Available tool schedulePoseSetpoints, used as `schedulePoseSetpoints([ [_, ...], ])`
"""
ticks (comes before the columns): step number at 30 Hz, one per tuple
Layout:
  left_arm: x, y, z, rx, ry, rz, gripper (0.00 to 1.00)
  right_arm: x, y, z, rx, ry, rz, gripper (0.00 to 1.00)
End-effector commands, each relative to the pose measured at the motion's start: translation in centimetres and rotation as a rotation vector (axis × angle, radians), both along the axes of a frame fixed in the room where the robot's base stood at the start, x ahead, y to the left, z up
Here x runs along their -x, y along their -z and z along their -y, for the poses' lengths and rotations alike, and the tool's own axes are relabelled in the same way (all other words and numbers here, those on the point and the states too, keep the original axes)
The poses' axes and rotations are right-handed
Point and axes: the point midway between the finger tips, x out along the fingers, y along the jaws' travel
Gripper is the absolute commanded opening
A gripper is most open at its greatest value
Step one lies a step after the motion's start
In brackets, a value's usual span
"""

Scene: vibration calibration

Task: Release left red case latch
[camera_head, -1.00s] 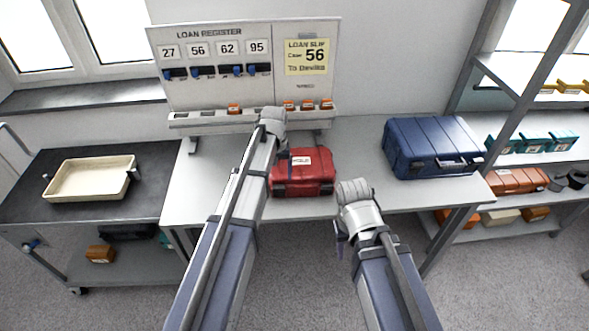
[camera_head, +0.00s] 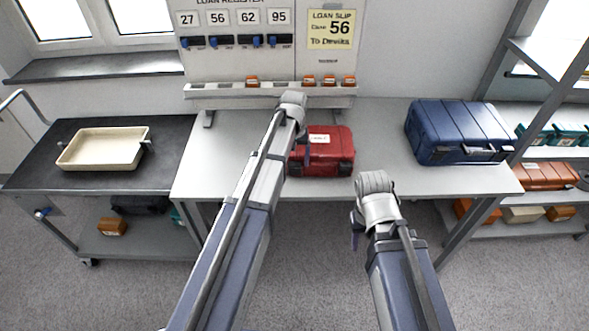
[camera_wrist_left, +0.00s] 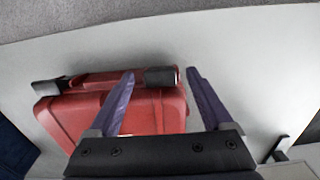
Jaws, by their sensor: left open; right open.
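The red case (camera_head: 325,153) lies on the light table, with a pale label on its top. Its two dark latches are on the front side; the left latch (camera_head: 297,170) is beside my left gripper (camera_head: 304,152). In the left wrist view, the red case (camera_wrist_left: 95,113) shows one latch (camera_wrist_left: 161,76) between the spread fingertips of my left gripper (camera_wrist_left: 161,74) and the other latch (camera_wrist_left: 46,87) farther left. My left gripper is open and holds nothing; contact with the latch cannot be told. My right gripper (camera_head: 355,238) is open, in front of the table edge.
A blue case (camera_head: 455,130) stands on the right of the table (camera_head: 230,165). A loan register board (camera_head: 260,50) with a ledge of orange pieces is behind. A cream tray (camera_head: 103,148) sits on the dark cart at left. Shelves with cases stand at right.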

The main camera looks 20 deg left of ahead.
Motion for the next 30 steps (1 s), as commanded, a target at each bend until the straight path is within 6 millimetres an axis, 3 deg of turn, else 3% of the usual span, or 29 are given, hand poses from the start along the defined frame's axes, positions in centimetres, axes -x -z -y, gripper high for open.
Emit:
schedulePoseSetpoints([
  [3, 0.01, 1.36, 0.01, 0.000, 0.000, 0.000, 0.84, 0.00, 1.36, 0.00, 0.000, 0.000, 0.000, 0.50],
  [13, 0.00, 1.36, 0.00, 0.000, 0.000, 0.000, 0.84, 0.00, 1.36, 0.00, 0.000, 0.000, 0.000, 0.50],
  [30, 0.01, 1.36, 0.00, 0.000, 0.000, 0.000, 0.20, 0.00, 1.37, 0.00, 0.000, 0.000, 0.000, 0.50],
])
